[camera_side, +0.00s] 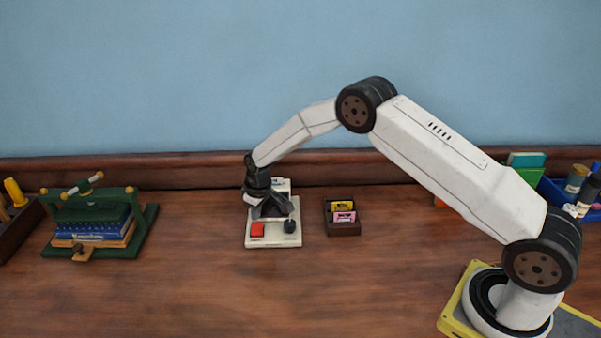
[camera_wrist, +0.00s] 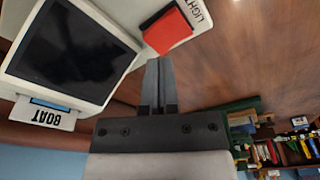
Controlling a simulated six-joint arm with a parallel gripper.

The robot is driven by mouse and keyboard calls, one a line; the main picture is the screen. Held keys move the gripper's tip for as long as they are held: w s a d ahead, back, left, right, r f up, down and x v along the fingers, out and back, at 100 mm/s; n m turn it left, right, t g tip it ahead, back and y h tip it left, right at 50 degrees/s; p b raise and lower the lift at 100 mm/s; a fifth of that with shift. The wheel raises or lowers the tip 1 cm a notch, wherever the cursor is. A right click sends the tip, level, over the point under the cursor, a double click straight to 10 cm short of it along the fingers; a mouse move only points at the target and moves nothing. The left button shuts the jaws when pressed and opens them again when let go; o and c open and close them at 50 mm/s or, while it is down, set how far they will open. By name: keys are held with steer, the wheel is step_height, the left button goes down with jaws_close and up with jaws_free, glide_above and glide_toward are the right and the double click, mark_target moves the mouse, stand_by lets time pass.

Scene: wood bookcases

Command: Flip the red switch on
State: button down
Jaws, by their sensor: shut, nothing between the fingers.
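The red switch (camera_side: 257,229) sits at the front left of a small white panel (camera_side: 287,240) on the wooden table. In the wrist view the red switch (camera_wrist: 167,29) lies just beyond my fingertips, next to the printed word "LIGHT". My gripper (camera_side: 268,213) is shut and empty, pointing down over the panel; in the wrist view its fingertips (camera_wrist: 159,62) are together close to the switch's near edge. I cannot tell whether they touch it.
A small dark box with yellow and pink items (camera_side: 342,230) stands right of the panel. A green press with blue books (camera_side: 95,228) is at left. A blue bin with jars (camera_side: 560,197) is at far right. The table's front middle is clear.

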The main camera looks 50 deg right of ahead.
mark_target(260, 227)
steer(key=shift+f, duration=1.3)
stand_by(1.1)
steer(key=shift+r, duration=3.55)
steer(key=s+r+m, duration=0.1)
steer(key=s+r, duration=0.2)
steer(key=s, duration=0.7)
steer(key=s+d+r+m, duration=0.1)
steer(key=s+r, duration=0.2)
steer(key=s, duration=0.7)
steer(key=s+r+m, duration=0.1)
steer(key=s+r, duration=0.3)
steer(key=s, duration=0.7)
steer(key=shift+d+t, duration=0.15)
steer(key=shift+t, duration=0.25)
